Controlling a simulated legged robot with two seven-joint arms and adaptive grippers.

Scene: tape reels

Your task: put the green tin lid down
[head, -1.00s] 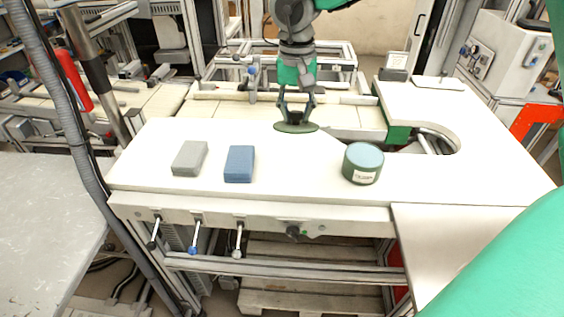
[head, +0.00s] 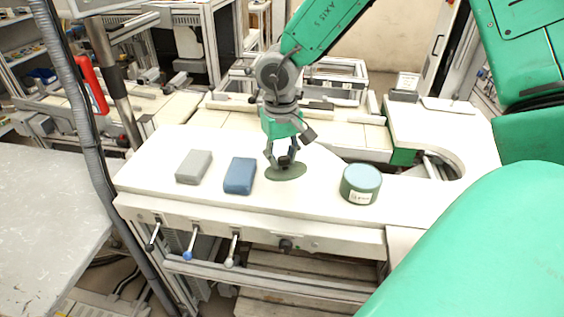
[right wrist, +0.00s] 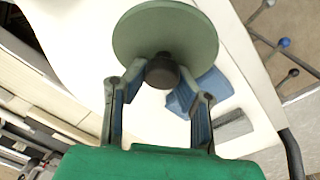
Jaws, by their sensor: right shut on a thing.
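The green tin lid (head: 285,174) is a flat dark green disc with a dark knob. My right gripper (head: 284,160) is shut on the knob from above, and the lid hangs level beneath it. In the right wrist view the lid (right wrist: 165,32) shows beyond my right gripper (right wrist: 163,78), with the knob between the fingers. The lid is over the white table (head: 315,198), between the blue block and the green tin. I cannot tell whether it touches the table. My left gripper is out of view.
A blue block (head: 240,176) lies left of the lid and a grey block (head: 194,166) farther left. A round green tin (head: 361,184) with a pale top and white label stands to the right. The tabletop in front of the lid is clear.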

